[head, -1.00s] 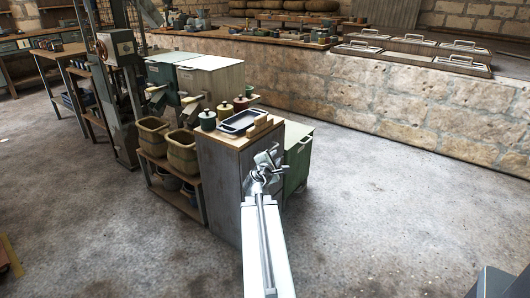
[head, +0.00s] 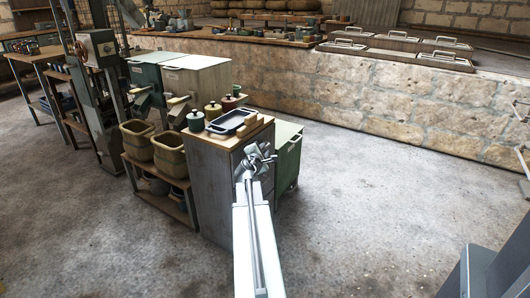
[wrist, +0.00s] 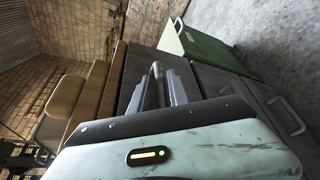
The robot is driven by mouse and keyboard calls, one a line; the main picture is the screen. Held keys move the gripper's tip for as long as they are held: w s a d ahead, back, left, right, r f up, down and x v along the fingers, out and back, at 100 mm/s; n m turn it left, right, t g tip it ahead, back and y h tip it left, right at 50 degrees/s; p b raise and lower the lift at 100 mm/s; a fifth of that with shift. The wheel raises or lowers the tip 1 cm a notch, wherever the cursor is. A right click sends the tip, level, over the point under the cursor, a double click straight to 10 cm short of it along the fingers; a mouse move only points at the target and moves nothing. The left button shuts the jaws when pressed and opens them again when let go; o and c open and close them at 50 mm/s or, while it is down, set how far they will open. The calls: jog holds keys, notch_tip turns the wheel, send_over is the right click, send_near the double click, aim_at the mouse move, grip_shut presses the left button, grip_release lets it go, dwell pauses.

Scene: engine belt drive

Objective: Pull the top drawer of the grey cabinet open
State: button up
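The grey cabinet (head: 212,190) stands in the middle of the head view, with a wooden top. My gripper (head: 257,160) is at the upper part of its drawer front. In the wrist view, which is turned sideways, the top drawer (wrist: 130,76) is the grey panel beside the wooden top. Its metal bar handle (wrist: 157,72) lies between the two fingers of my gripper (wrist: 163,88). The fingers look apart, with the handle between them; I see no clear grip on it. The top drawer looks closed, though my gripper hides part of its front.
A lower drawer's handle (wrist: 291,116) shows in the wrist view. A green cabinet (head: 288,156) stands just behind the grey one. A tray (head: 233,121) and small pots (head: 213,111) stand on the cabinet top. The floor to the right (head: 370,220) is clear.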

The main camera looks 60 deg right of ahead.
jog(key=shift+w+d+f, duration=0.1)
jog(key=shift+w+d, duration=0.05)
jog(key=shift+d, duration=0.4)
grip_shut()
dwell(1.0)
